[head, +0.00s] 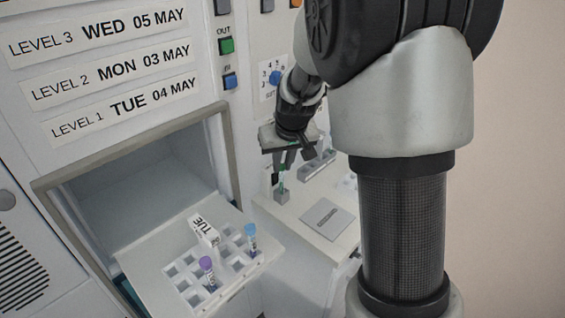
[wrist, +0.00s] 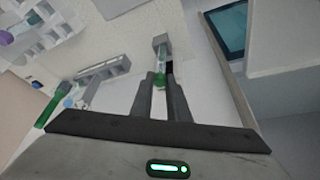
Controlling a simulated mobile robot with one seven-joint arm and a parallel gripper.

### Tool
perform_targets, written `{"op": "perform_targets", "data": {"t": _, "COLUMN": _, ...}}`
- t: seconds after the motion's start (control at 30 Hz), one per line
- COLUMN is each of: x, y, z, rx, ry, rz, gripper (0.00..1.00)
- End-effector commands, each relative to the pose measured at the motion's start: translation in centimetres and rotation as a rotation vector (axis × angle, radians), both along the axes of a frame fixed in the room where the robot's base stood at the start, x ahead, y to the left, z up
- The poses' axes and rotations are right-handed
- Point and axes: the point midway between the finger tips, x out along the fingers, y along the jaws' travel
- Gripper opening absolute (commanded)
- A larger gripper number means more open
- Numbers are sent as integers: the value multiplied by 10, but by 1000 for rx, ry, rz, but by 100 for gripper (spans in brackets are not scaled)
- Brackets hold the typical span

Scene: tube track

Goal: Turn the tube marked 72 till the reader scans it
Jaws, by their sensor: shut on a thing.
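My gripper (head: 284,160) is shut on a green tube (head: 282,178) above the white bench. The tube stands with its lower end at a small grey block (head: 281,197); whether it is seated in it I cannot tell. In the wrist view, my two fingers (wrist: 161,98) are on either side of the green tube (wrist: 161,74), and the grey block (wrist: 160,41) is just beyond it. No number on the tube is legible, so I cannot confirm it is 72. No scan signal from a reader is readable.
A white tray (head: 151,268) juts from the cabinet with a purple-capped tube (head: 207,270), a blue-capped tube (head: 250,241) and a TUE block (head: 203,230). A grey slotted rack (head: 318,164) is behind the gripper. A grey plate (head: 327,217) lies on the bench. A dark screen (wrist: 232,28) is near.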

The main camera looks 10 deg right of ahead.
Motion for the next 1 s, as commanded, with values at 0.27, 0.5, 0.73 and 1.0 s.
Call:
{"op": "perform_targets", "data": {"t": 0.27, "x": 0, "y": 0, "z": 0, "rx": 0, "ry": 0, "rz": 0, "gripper": 32}}
{"op": "perform_targets", "data": {"t": 0.5, "x": 0, "y": 0, "z": 0, "rx": 0, "ry": 0, "rz": 0, "gripper": 37}}
{"op": "perform_targets", "data": {"t": 0.73, "x": 0, "y": 0, "z": 0, "rx": 0, "ry": 0, "rz": 0, "gripper": 37}}
{"op": "perform_targets", "data": {"t": 1.0, "x": -3, "y": 0, "z": 9, "rx": 0, "ry": -3, "rz": 0, "gripper": 37}}
